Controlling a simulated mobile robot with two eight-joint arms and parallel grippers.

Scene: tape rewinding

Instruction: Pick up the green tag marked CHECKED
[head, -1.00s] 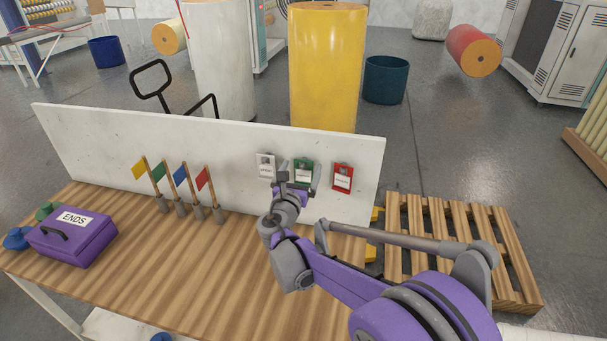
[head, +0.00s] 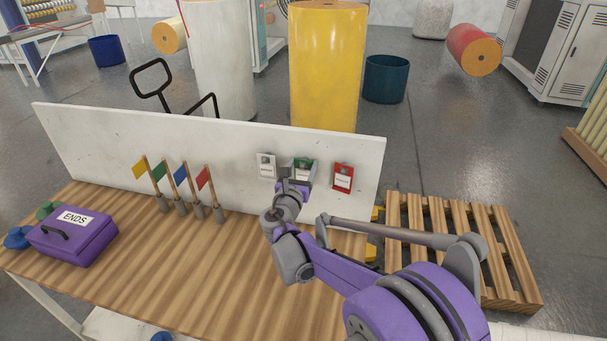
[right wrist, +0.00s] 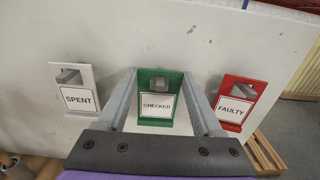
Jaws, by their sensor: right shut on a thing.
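The green tag marked CHECKED (right wrist: 161,84) is at the white board, with the white SPENT tag (right wrist: 75,77) to its left and the red FAULTY tag (right wrist: 242,88) to its right. In the head view the green tag (head: 304,162) is partly hidden by my right gripper (head: 299,172). In the right wrist view the fingers of my right gripper (right wrist: 162,96) lie along both sides of the green tag and are shut on it. The tag still appears close against the board by its grey hook. My left gripper is not in view.
The white board (head: 90,135) stands along the back of the wooden table (head: 150,265). Several small flags (head: 180,178) stand left of the tags. A purple ENDS box (head: 72,238) sits at the left. The table's middle is clear. A pallet (head: 480,235) lies beyond the right edge.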

